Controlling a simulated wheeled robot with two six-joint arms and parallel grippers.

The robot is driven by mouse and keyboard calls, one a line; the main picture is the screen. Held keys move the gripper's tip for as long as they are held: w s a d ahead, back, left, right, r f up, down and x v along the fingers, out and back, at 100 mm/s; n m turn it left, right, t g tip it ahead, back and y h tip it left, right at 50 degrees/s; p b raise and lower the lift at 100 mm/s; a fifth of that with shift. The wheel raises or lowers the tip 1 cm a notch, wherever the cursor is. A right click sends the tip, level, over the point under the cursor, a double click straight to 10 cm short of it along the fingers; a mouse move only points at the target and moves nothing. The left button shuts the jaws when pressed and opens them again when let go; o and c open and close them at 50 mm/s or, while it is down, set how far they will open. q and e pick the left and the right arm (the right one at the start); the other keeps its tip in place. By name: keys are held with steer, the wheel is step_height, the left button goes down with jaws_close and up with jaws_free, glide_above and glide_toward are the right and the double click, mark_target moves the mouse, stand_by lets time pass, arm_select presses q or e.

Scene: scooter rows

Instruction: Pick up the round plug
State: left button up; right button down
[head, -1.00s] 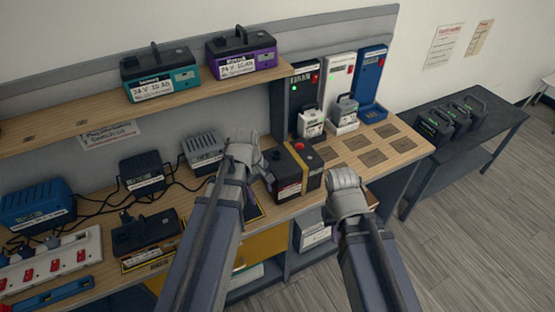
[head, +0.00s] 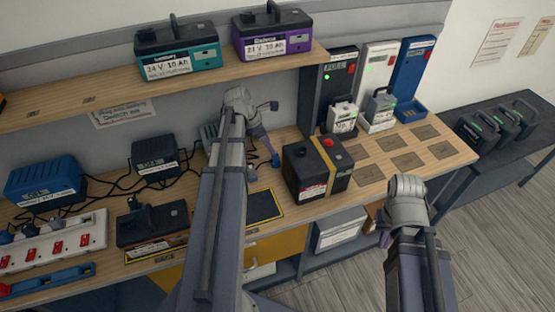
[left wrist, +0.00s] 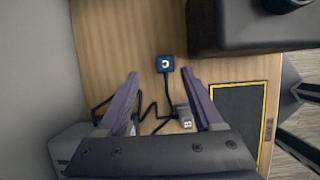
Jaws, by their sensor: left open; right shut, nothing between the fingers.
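Two plugs lie on the bench top in the left wrist view. One is a dark blue plug (left wrist: 165,63) with a white ring-like mark, beyond my fingertips. The other is a grey plug (left wrist: 184,116) with a white mark, close to one finger. Both have black cables; I cannot tell for sure which is the round one. My left gripper (left wrist: 164,82) is open and empty above the bench, pointing down. In the head view my left arm partly hides the plugs. My right gripper (head: 407,190) is shut and empty, off the bench's front right edge.
A black battery with a yellow band (head: 317,166) stands right of my left gripper. A yellow-edged dark mat (head: 262,205) lies in front. Chargers, a power strip (head: 55,242) and cables fill the left.

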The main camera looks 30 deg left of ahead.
mark_target(275, 156)
arm_select(q)
steer(key=shift+b+x, duration=0.55)
steer(key=shift+x, duration=0.4)
steer(key=b+x, duration=0.2)
steer(key=s+b+x, duration=0.1)
steer(key=b+x, duration=0.1)
steer(key=shift+d+f, duration=0.15)
steer(key=shift+f, duration=0.05)
steer(key=shift+w+d+f+b, duration=0.15)
steer(key=shift+w+f+b, duration=0.1)
steer(key=shift+f+b, duration=0.25)
steer(key=shift+r, duration=0.15)
steer(key=shift+c, duration=0.2)
jaws_close()
